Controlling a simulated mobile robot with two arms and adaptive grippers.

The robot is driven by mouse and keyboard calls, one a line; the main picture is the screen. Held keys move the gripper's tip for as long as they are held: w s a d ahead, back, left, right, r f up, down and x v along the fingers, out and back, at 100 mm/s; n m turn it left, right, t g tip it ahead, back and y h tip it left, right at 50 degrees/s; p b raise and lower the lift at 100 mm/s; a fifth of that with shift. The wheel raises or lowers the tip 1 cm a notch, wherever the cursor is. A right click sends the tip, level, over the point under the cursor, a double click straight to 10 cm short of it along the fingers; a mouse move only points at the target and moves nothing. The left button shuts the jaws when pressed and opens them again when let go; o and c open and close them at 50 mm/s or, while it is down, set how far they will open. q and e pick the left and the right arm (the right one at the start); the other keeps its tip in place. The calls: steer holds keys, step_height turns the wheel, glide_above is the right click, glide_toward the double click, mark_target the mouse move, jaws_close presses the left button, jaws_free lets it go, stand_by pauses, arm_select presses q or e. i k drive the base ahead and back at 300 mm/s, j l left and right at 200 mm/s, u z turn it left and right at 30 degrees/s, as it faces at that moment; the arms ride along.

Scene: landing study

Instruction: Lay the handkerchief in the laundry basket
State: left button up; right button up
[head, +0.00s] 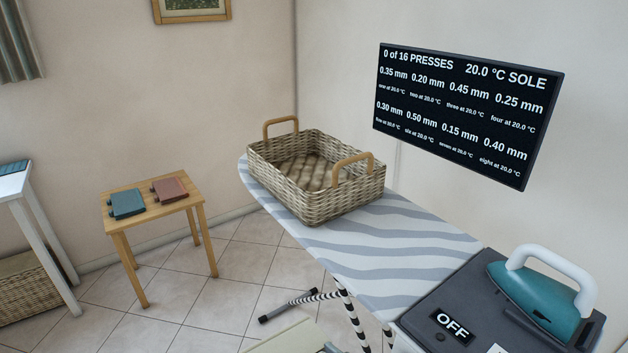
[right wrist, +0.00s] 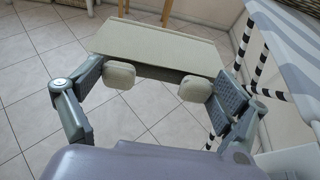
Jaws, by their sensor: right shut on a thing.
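The wicker laundry basket (head: 320,205), with two wooden handles, stands on the far part of the ironing board; its visible inside is empty. My right gripper (right wrist: 157,82) is shut on a flat, pale olive-beige piece, apparently the folded handkerchief (right wrist: 150,45), which sticks out ahead of the pads. The same piece (head: 285,338) shows at the bottom edge of the head view, below and in front of the basket, apart from it. In the right wrist view it is over the tiled floor, left of the board. My left gripper is not in view.
The striped ironing board (head: 400,245) is bare between the basket and the dark iron rest (head: 440,315), where a teal iron (head: 535,290) stands. A wall display (head: 455,115) hangs behind.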

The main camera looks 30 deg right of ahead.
mark_target(306, 183)
steer(key=k+z, duration=0.15)
steer(key=k, duration=0.45)
steer(key=k+l+z, duration=0.1)
steer(key=k, duration=0.5)
steer(key=z, duration=2.1)
steer(key=j+z, duration=0.15)
steer(key=z, duration=0.3)
steer(key=j+z, duration=0.2)
steer(key=z, duration=0.25)
steer(key=j+z, duration=0.2)
steer(key=z, duration=0.2)
steer(key=j+z, duration=0.2)
steer(key=z, duration=0.25)
steer(key=k+j, duration=0.35)
steer(key=j, duration=0.35)
steer(key=k+j, duration=0.3)
steer(key=j, duration=0.4)
steer(key=k+j, duration=0.35)
steer(key=j, duration=0.35)
steer(key=k+j, duration=0.35)
steer(key=j, duration=0.35)
steer(key=k+j, duration=0.3)
steer(key=j, duration=0.4)
steer(key=k+j, duration=0.35)
steer(key=j, duration=0.35)
steer(key=k+j, duration=0.35)
steer(key=j, duration=0.35)
steer(key=k+j, duration=0.3)
steer(key=j, duration=0.4)
